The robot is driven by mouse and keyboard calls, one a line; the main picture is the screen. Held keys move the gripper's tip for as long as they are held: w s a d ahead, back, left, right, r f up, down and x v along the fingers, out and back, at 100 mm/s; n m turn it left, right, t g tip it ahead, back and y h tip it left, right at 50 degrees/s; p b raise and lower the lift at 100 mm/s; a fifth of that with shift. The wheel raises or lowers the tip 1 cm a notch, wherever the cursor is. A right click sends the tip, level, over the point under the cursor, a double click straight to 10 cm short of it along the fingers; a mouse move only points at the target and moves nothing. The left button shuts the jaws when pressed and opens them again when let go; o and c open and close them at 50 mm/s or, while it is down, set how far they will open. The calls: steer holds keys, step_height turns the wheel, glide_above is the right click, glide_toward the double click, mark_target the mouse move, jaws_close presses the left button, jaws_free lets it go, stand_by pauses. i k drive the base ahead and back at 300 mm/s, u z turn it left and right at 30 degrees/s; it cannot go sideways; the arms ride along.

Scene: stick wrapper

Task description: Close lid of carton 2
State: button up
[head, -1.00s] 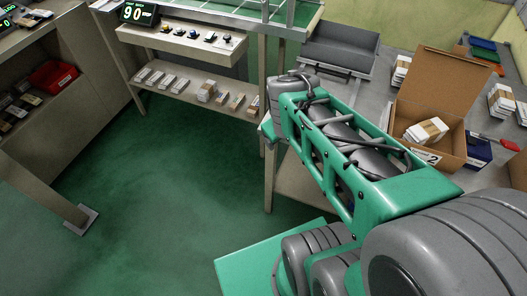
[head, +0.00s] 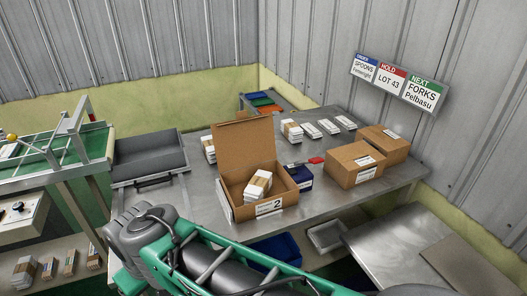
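Carton 2 (head: 236,203) is an open brown cardboard box on the grey metal table, with a white label reading 2 on its front. Its lid (head: 244,149) stands up at the back, tilted slightly backward. A banded bundle of white packs (head: 258,184) lies inside it. My green and grey arm rises at the bottom of the head view, in front of the table and left of the carton. My gripper's fingertips cannot be made out, so I cannot tell whether it is open or shut.
Two closed cartons (head: 356,166) (head: 383,143) stand right of carton 2. A dark blue box (head: 299,176) and a red-handled tool (head: 315,160) lie just beside it. White bundles (head: 291,130) stand behind. A grey tray (head: 149,156) is at left. The table (head: 319,204) is bare in front.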

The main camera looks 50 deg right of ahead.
mark_target(244, 141)
steer(key=z, duration=1.55)
steer(key=k, duration=0.6)
steer(key=z, duration=0.55)
steer(key=i, duration=1.3)
steer(key=u, duration=0.6)
